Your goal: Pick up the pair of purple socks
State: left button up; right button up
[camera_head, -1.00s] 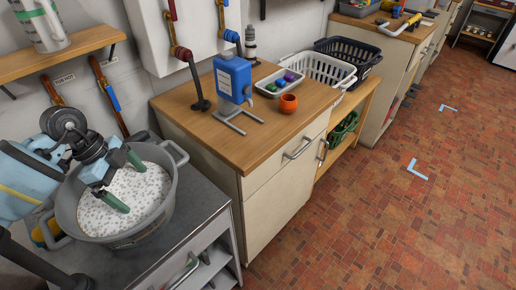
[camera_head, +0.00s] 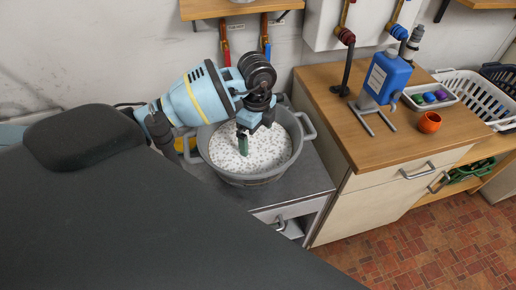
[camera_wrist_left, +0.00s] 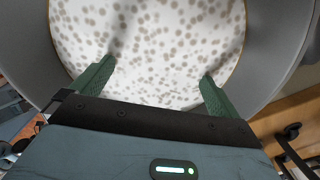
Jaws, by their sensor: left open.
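A small rounded purple bundle (camera_head: 441,94), which may be the pair of purple socks, sits at the right end of a light tray (camera_head: 411,99) on the wooden counter. My left gripper (camera_head: 243,147) is over the grey tub (camera_head: 296,158), well to the left of that tray. Its green fingers (camera_wrist_left: 158,88) are spread apart with nothing between them in the left wrist view. White foam or liquid with grey spots (camera_head: 225,160) fills the tub below them. No purple thing shows in the tub. My right gripper is not in view.
A blue bottle (camera_head: 388,75) on a metal stand and an orange cup (camera_head: 429,122) stand near the tray. A white basket (camera_head: 476,92) is to the right. Pipes hang behind the counter. A wooden shelf (camera_head: 205,8) is above the tub.

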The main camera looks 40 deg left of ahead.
aim_at(258, 143)
pick_arm(q)
jog(key=shift+s+d+f, duration=0.1)
jog(key=shift+f, duration=1.2)
jog(key=shift+d+f, duration=0.1)
jog(key=shift+f, duration=1.15)
jog(key=c, duration=1.1)
jog(key=shift+o, duration=0.2)
jog(key=shift+r, duration=0.15)
